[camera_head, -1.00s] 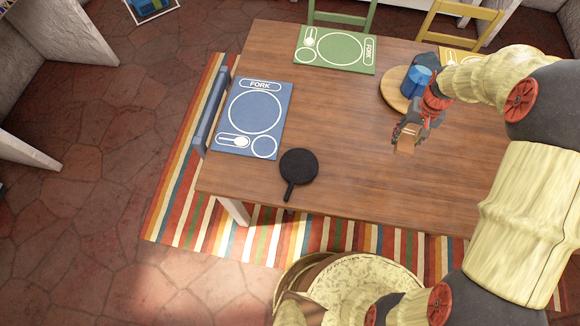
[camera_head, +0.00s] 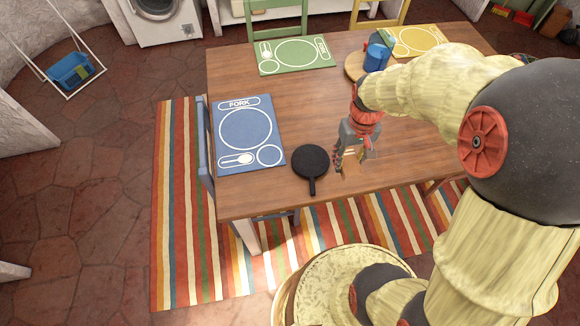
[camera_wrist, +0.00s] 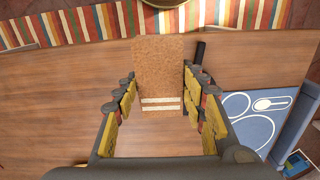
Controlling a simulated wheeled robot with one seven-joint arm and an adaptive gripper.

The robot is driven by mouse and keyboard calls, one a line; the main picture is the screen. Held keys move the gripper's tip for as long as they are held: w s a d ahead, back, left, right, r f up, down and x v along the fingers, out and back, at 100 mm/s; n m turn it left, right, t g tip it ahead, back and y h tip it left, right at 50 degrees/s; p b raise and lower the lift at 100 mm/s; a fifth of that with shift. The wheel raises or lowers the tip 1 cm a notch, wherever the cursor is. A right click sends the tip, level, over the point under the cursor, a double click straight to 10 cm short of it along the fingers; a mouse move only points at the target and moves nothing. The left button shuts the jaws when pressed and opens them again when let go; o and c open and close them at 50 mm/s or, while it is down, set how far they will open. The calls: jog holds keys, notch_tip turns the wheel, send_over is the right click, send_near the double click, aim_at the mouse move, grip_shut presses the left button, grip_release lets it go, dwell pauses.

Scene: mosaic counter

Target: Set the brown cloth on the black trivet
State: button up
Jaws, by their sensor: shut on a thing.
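The brown cloth (camera_wrist: 158,72), a tan rectangle with pale stripes near one end, is between the fingers of my gripper (camera_wrist: 159,80) in the wrist view. My gripper is shut on it. In the head view my gripper (camera_head: 352,158) is over the table, just right of the black trivet (camera_head: 310,158), with a small part of the cloth (camera_head: 350,171) showing below the fingers. The trivet is round with a short handle and lies flat near the table's front edge, with nothing on it. In the wrist view only a dark piece of it (camera_wrist: 200,50) shows beside the cloth.
On the wooden table (camera_head: 260,190), a blue placemat (camera_head: 222,135) lies left of the trivet. Green (camera_head: 268,66) and yellow (camera_head: 400,50) placemats lie along the back. A blue mug (camera_head: 376,58) stands on a round wooden board (camera_head: 353,68) behind my gripper.

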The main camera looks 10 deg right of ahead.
jog(key=shift+s+a+f, duration=0.15)
jog(key=shift+s+a, duration=0.05)
jog(key=shift+a, duration=0.15)
jog(key=w+a+f+b, duration=0.3)
jog(key=w+a+f, duration=0.1)
jog(key=w, duration=0.3)
jog(key=b, duration=0.2)
send_over(311, 160)
jog(key=f, duration=0.5)
jog(key=shift+s+d, duration=0.15)
jog(key=shift+s, duration=0.2)
jog(key=shift+w+f, duration=0.25)
jog(key=shift+f, duration=0.1)
jog(key=shift+w+a+f+b, duration=0.15)
jog(key=shift+f+b, duration=0.15)
jog(key=shift+f, duration=0.5)
jog(key=shift+a+f+b, duration=0.1)
jog(key=shift+f+b, duration=0.2)
jog(key=shift+f, duration=0.5)
jog(key=o, duration=1.2)
jog(key=shift+f, duration=0.15)
